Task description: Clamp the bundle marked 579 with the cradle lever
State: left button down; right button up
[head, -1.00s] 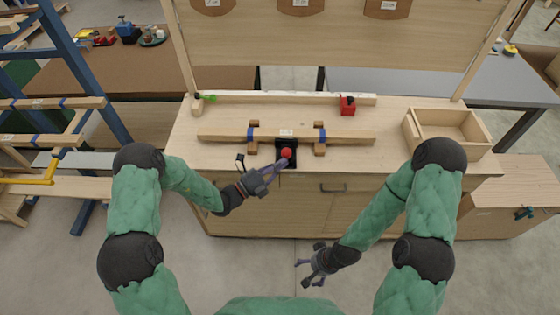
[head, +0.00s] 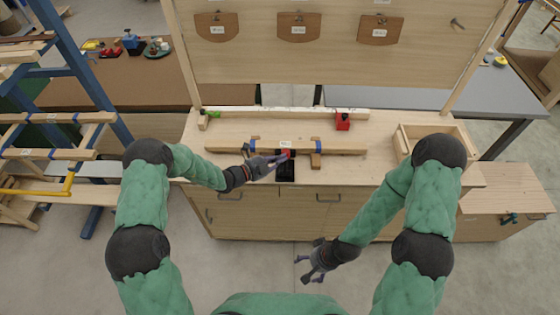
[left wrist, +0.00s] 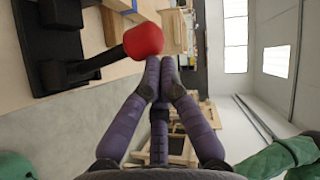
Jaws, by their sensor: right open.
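The bundle (head: 345,150) is a long pale wooden strip lying across the wooden cradle supports (head: 316,160) on the bench, with blue bands at the supports. Its label is too small to read. The black lever base (head: 285,172) stands in front of its middle. The lever's red knob (head: 286,153) is close to the bundle; it also shows large in the left wrist view (left wrist: 143,40). My left gripper (head: 282,158) has its fingers together, tips right beside the knob, not around it. My right gripper (head: 309,271) is open and empty in front of the bench.
A pale rail (head: 270,113) lies along the back of the bench, with a red block (head: 342,121) at its right. An open wooden box (head: 402,143) is at the bench's right end. A blue rack (head: 75,60) stands at the left.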

pick_arm(q)
jog(key=shift+w, duration=0.55)
pick_arm(e)
jog(key=shift+r, duration=0.2)
jog(key=shift+r, duration=0.1)
pick_arm(q)
jog(key=s+d+r+p+v, duration=0.1)
jog(key=s+p+v, duration=0.1)
jog(key=v, duration=1)
jog(key=shift+s+r, duration=0.15)
pick_arm(e)
jog(key=shift+s+d+r, duration=0.5)
jog(key=shift+s+r, duration=0.2)
jog(key=shift+r, duration=0.2)
